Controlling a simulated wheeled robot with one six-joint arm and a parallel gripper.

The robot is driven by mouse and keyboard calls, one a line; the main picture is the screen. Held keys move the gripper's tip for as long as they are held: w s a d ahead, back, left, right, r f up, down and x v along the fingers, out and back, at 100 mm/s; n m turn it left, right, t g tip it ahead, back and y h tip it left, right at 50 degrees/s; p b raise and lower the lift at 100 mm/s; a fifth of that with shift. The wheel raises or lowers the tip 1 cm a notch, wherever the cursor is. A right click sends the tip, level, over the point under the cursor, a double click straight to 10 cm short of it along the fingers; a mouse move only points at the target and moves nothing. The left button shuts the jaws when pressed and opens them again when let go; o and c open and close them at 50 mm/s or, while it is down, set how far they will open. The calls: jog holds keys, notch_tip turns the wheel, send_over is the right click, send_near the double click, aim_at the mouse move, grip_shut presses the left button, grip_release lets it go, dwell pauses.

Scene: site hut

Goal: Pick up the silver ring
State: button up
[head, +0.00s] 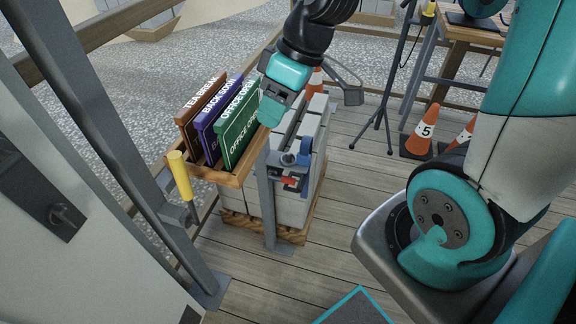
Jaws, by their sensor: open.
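I cannot make out a silver ring; it may be hidden or too small to tell. My gripper (268,112), at the end of the teal and black arm, is over the right side of the wooden sign box, close to the green sign (239,132). It is open, though its fingertips are hard to distinguish, and I see nothing held in it. The wooden box (226,178) holds upright brown (202,112), purple (209,128) and green signs. The gripper covers part of the area behind it.
A grey post (267,205) with blue and red fittings (290,178) stands before stacked grey blocks (312,140) on a pallet. A yellow handle (180,175) is at the left. Orange cones (425,130) and a tripod (388,110) stand at the right. The middle deck (335,240) is clear.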

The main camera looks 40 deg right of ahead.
jog(key=w+d+f+t+b, duration=0.1)
jog(key=w+d+f, duration=0.4)
jog(key=d+f, duration=0.45)
jog(key=h, duration=0.1)
send_near(303, 155)
jog(key=shift+t, duration=0.3)
jog(key=b+x, duration=0.2)
jog(key=x, duration=0.3)
jog(key=shift+a, duration=0.25)
jog(key=shift+d+x, duration=0.15)
jog(key=shift+x, duration=1.3)
jog(key=shift+d+x, duration=0.15)
jog(key=shift+x, duration=1.3)
jog(key=shift+s+f, duration=0.1)
jog(key=shift+s, duration=0.05)
grip_shut()
